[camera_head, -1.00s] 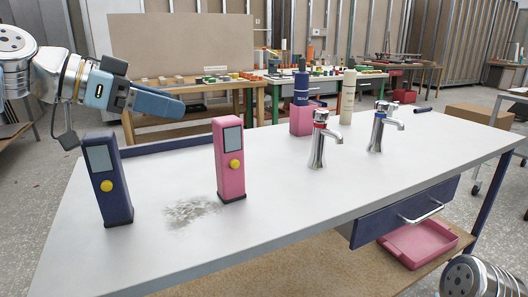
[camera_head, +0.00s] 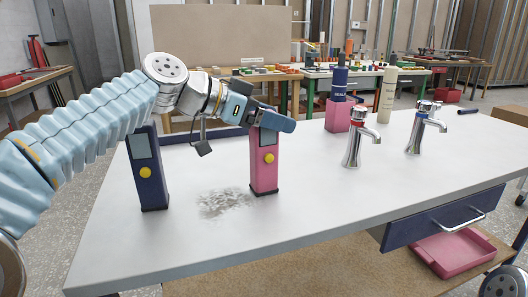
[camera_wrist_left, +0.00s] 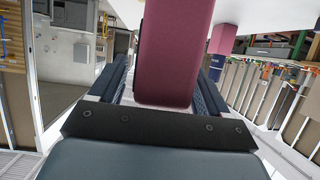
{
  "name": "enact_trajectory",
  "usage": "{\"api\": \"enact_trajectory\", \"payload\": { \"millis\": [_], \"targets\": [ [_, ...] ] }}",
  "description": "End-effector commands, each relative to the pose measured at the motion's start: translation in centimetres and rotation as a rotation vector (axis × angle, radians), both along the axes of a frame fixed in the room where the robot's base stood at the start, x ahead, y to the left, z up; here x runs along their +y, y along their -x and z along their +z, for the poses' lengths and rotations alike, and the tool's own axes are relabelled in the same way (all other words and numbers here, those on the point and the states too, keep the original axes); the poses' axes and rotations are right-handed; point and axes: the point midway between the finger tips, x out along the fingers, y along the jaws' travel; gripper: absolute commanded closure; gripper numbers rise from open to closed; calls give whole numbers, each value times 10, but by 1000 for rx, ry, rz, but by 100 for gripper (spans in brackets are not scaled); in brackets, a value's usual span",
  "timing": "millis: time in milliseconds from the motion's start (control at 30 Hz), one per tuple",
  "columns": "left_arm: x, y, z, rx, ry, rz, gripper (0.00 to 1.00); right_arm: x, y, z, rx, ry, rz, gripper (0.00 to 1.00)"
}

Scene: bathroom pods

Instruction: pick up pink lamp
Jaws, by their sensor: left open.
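The pink lamp (camera_head: 264,172) is an upright pink block with a small dark screen and a yellow button, standing on the white tabletop. My left gripper (camera_head: 272,121) is at the lamp's top, which is partly hidden behind it in the head view. In the left wrist view, the pink body (camera_wrist_left: 172,60) sits between the two spread fingers (camera_wrist_left: 163,80), with a gap visible on the left side. Whether the right finger touches it I cannot tell. My right gripper is out of view.
A dark blue lamp (camera_head: 148,177) stands left of the pink one. Two chrome taps (camera_head: 358,140) (camera_head: 424,130), a blue bottle in a pink holder (camera_head: 337,116) and a cream bottle (camera_head: 387,95) stand to the right. The tabletop's front (camera_head: 330,205) is clear.

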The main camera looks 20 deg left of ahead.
Motion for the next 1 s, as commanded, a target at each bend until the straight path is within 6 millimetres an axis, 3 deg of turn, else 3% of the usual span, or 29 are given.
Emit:
{"api": "enact_trajectory", "payload": {
  "millis": [233,733,1000],
  "targets": [
    [-1,-1,-1,0,0,1,25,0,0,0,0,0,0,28],
    [-1,-1,-1,0,0,1,100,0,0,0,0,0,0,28],
    [-1,-1,1,-1,1,1,100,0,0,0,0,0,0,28]
  ]
}}
